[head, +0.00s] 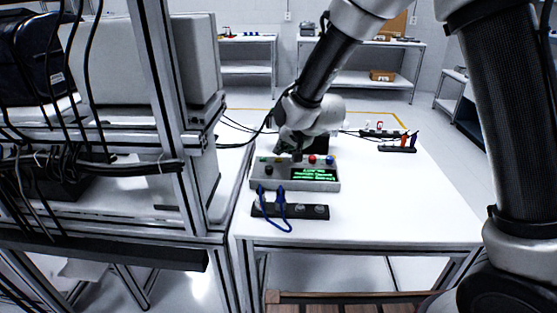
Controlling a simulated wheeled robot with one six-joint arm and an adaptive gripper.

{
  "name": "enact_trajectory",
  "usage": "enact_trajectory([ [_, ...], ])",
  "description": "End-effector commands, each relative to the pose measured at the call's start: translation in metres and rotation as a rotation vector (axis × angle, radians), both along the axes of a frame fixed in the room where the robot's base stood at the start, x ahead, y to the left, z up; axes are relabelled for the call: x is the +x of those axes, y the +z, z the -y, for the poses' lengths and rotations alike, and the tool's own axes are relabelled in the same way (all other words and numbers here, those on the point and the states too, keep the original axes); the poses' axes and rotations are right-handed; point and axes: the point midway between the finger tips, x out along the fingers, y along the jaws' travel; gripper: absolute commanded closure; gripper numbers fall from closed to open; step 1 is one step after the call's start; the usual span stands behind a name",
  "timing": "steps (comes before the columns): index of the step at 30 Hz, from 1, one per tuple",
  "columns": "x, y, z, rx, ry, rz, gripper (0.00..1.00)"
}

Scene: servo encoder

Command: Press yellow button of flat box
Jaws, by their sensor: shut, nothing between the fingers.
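The flat box (256,183) is a pale grey case on the white table, with a dark display of green text (313,174) on its front right. A red button (312,158) and a blue button (329,160) show at its top right, and green and yellowish spots show at its top left. The yellow button is too small to make out surely. My gripper (297,156) is shut and empty, pointing down at the middle of the box's rear edge. I cannot tell whether it touches the box. It hides part of the button row.
A black socket strip (306,212) with blue cables (267,205) lies in front of the box. Small tools and holders (398,148) stand at the back right. A metal rack with wiring (168,130) rises at the left. The right of the white table (400,200) is clear.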

Motion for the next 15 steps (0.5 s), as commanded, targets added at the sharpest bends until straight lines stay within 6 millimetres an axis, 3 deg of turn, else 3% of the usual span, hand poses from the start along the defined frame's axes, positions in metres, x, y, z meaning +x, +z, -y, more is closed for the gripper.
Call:
enact_trajectory([
  [15, -0.0001, -0.0082, 0.0001, 0.0, 0.0, 0.0, 1.0],
])
